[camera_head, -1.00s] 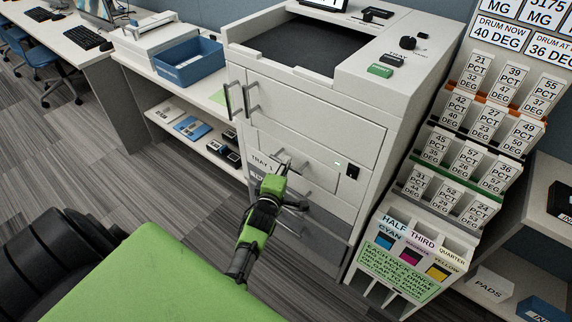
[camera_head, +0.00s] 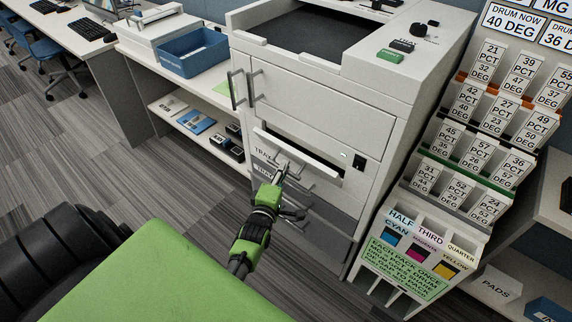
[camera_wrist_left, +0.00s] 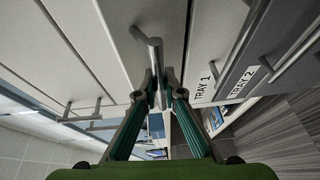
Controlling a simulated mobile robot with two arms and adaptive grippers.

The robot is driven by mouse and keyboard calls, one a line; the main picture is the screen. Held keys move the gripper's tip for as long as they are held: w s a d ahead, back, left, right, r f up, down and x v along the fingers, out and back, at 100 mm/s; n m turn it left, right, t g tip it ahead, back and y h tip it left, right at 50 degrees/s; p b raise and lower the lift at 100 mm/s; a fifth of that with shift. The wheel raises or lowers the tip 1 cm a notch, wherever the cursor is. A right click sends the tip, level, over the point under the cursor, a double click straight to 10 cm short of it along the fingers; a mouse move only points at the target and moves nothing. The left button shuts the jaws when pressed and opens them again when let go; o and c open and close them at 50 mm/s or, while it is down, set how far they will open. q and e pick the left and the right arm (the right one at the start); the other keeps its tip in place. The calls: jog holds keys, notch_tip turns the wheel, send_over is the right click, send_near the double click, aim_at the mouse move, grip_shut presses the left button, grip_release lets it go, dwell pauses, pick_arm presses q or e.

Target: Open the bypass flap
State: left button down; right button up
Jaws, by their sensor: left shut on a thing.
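The bypass flap (camera_head: 312,160) is a white panel on the front of the printer (camera_head: 330,107). It is tilted outward at its top, with a dark opening showing behind it. My left gripper (camera_head: 284,172) is in front of the flap and shut on a bar handle. In the left wrist view, the gripper (camera_wrist_left: 160,80) has its fingers closed on the grey flap handle (camera_wrist_left: 150,45). The handle is partly hidden by the fingers in the head view. My right gripper is not in view.
Tray fronts labelled TRAY 1 (camera_wrist_left: 204,82) and TRAY 2 (camera_wrist_left: 240,78) lie beside the handle in the wrist view. Two upper door handles (camera_head: 240,89) stick out at the printer's left. A card rack (camera_head: 465,150) stands close on the right. Open floor (camera_head: 140,180) lies to the left.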

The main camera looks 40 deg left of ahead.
pick_arm(q)
jog(key=shift+s+f, duration=0.2)
jog(key=shift+f, duration=0.25)
jog(key=shift+s+f, duration=0.2)
jog(key=shift+f, duration=0.25)
jog(key=c, duration=2.1)
grip_release()
jog(key=shift+c, duration=0.2)
jog(key=v, duration=1.2)
